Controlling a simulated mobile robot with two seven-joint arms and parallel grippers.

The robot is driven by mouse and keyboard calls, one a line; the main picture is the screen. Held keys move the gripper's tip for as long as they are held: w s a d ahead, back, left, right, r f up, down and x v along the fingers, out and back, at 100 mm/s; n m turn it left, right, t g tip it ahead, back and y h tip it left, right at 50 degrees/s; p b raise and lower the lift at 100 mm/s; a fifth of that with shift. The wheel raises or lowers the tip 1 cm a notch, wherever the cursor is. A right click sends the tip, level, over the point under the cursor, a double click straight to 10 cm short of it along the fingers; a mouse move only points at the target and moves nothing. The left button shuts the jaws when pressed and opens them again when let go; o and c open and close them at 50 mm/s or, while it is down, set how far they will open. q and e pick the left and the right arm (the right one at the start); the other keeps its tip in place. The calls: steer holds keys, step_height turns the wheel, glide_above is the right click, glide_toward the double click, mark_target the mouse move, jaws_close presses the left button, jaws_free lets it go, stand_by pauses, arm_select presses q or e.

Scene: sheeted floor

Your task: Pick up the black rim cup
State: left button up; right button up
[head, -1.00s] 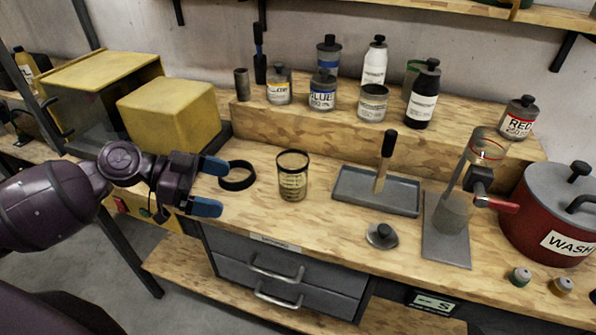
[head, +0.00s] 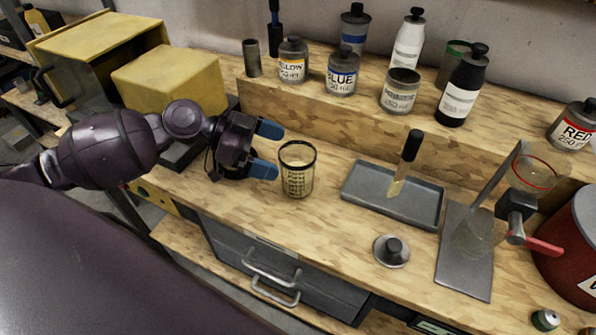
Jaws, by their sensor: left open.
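The black rim cup (head: 297,180) is a clear cup with a dark rim and dark markings. It stands upright on the wooden bench, just right of my left gripper. My left gripper (head: 270,151) is open, with its two blue-tipped fingers pointing right towards the cup. The fingertips are close to the cup's left side, and nothing shows between them. I cannot tell whether the lower finger touches the cup. My right gripper is out of view.
Right of the cup lie a grey tray (head: 362,198) with a black-handled tool, a round grey lid (head: 391,251) and a metal stand (head: 465,270). Several bottles stand on the raised shelf behind. A yellow box (head: 170,84) is at the back left. Bare bench lies in front of the cup.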

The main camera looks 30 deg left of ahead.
mark_target(298, 158)
arm_select(q)
steer(key=x, duration=0.4)
steer(key=shift+w+d+p, duration=0.2)
steer(key=shift+w+p, duration=0.05)
steer(key=shift+p, duration=0.1)
steer(key=shift+w+d+f, duration=0.2)
steer(key=shift+d+f, duration=0.05)
steer(key=shift+d, duration=0.15)
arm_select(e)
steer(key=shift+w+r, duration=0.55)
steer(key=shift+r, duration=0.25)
